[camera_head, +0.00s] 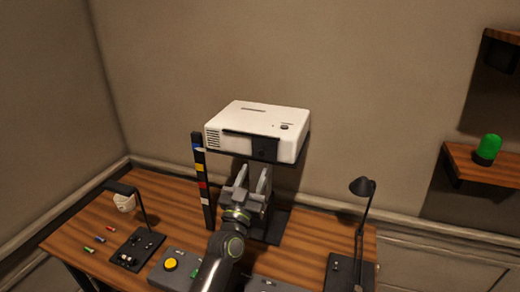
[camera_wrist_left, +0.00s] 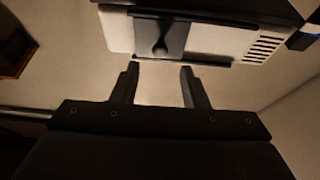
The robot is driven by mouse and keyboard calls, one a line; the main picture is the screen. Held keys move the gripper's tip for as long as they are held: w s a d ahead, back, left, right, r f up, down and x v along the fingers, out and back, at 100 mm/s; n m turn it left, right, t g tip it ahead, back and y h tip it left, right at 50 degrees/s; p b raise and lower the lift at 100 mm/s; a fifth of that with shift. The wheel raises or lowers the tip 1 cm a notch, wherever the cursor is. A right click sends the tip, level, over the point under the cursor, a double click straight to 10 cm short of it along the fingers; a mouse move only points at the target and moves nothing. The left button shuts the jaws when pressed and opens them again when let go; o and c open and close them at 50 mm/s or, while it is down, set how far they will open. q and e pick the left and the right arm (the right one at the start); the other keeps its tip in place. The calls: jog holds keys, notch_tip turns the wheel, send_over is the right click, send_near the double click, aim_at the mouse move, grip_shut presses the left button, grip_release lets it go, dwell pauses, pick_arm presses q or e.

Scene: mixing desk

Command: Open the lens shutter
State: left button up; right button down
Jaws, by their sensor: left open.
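A white projector (camera_head: 262,117) sits on a dark raised stand at the back of the desk. My left gripper (camera_head: 253,180) is open and empty, just below and in front of the shutter. In the left wrist view its two fingers (camera_wrist_left: 158,85) point at the projector's front, apart from the knob. My right gripper is out of view.
A dark post with coloured bands (camera_head: 203,180) stands left of the projector. A desk lamp (camera_head: 362,188) stands at right, a smaller lamp (camera_head: 124,200) at left. A box with a yellow button (camera_head: 170,264) lies near my arm. A green light (camera_head: 488,148) sits on a wall shelf.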

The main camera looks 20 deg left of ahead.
aim_at(261, 154)
pick_arm(q)
jog(key=p+x, duration=0.1)
jog(key=x, duration=0.5)
jog(key=shift+w, duration=0.2)
jog(key=shift+c, duration=0.4)
grip_shut()
